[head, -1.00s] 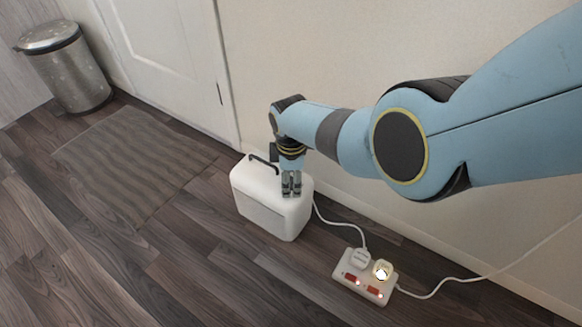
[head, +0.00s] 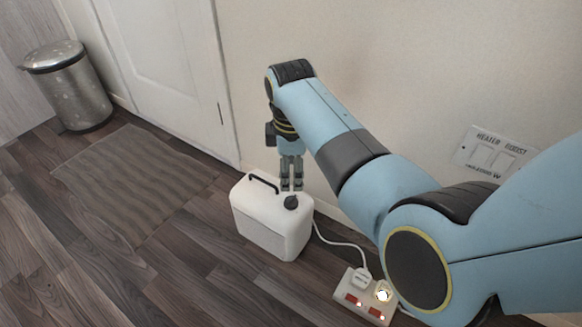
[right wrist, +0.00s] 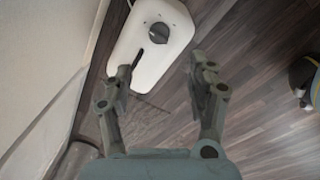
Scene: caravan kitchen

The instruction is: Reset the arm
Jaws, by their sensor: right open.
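My left gripper is not in view.
A power strip (head: 354,307) with lit switches and plugs lies right of the container, partly behind my arm; a white cable runs to it. A metal bin (head: 75,95) and grey mat (head: 135,180) are left. Floor in front is clear.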

